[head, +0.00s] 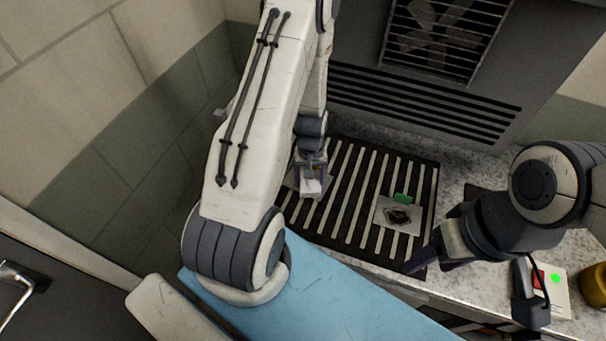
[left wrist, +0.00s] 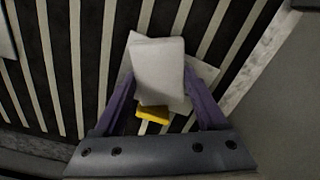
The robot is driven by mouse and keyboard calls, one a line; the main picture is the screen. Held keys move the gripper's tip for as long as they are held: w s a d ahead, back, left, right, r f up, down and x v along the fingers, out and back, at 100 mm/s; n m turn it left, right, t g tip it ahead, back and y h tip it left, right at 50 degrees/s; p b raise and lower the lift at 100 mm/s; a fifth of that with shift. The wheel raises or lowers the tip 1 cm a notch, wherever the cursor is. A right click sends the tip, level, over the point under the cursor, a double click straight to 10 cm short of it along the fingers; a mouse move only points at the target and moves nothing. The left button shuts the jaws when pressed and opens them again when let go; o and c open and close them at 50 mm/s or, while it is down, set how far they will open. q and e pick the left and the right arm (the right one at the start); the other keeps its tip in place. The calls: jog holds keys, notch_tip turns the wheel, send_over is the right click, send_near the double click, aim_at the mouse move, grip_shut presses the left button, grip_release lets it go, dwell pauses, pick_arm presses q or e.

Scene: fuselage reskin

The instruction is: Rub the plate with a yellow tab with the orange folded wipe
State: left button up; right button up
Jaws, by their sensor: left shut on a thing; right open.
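My left gripper (head: 311,176) is shut on a folded wipe (left wrist: 158,68) that looks pale grey-white, not orange. In the left wrist view the wipe lies between the two purple fingers, over a light plate (left wrist: 206,73). A yellow tab (left wrist: 152,114) sticks out from the plate's near edge. The wipe hides most of the plate, and I cannot tell whether it touches the plate. In the head view the wipe (head: 311,187) shows below the left gripper at the left of the slatted rack. My right gripper (head: 428,258) is open and empty near the rack's front right corner.
A plate with a green tab (head: 397,215) and a dark stain lies on the right of the black slatted rack (head: 350,190). A white box with a green light (head: 556,285) and a yellow container (head: 595,285) stand at the right. A blue surface (head: 335,290) lies in front.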

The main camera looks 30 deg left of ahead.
pick_arm(q)
jog(key=shift+w+d, duration=0.2)
jog(key=shift+d, duration=0.45)
jog(key=shift+w+d, duration=0.2)
jog(key=shift+d, duration=0.4)
jog(key=shift+f, duration=0.15)
jog(key=shift+s+a+f, duration=0.1)
jog(key=shift+s+a, duration=0.2)
jog(key=shift+a, duration=0.6)
jog(key=shift+s+a, duration=0.2)
jog(key=shift+a, duration=0.4)
jog(key=c, duration=0.3)
jog(key=shift+s+a+b, duration=0.1)
jog(key=shift+s+a, duration=0.15)
jog(key=shift+a, duration=0.9)
jog(key=shift+s+a+b, duration=0.15)
jog(key=shift+s+a, duration=0.1)
jog(key=shift+a, duration=0.85)
jog(key=shift+s+a+b, duration=0.1)
jog(key=shift+s+a, duration=0.15)
jog(key=shift+a, duration=0.9)
jog(key=shift+r, duration=0.2)
jog(key=shift+w+r+p, duration=0.1)
jog(key=shift+r+p, duration=2.3)
jog(key=shift+r, duration=0.65)
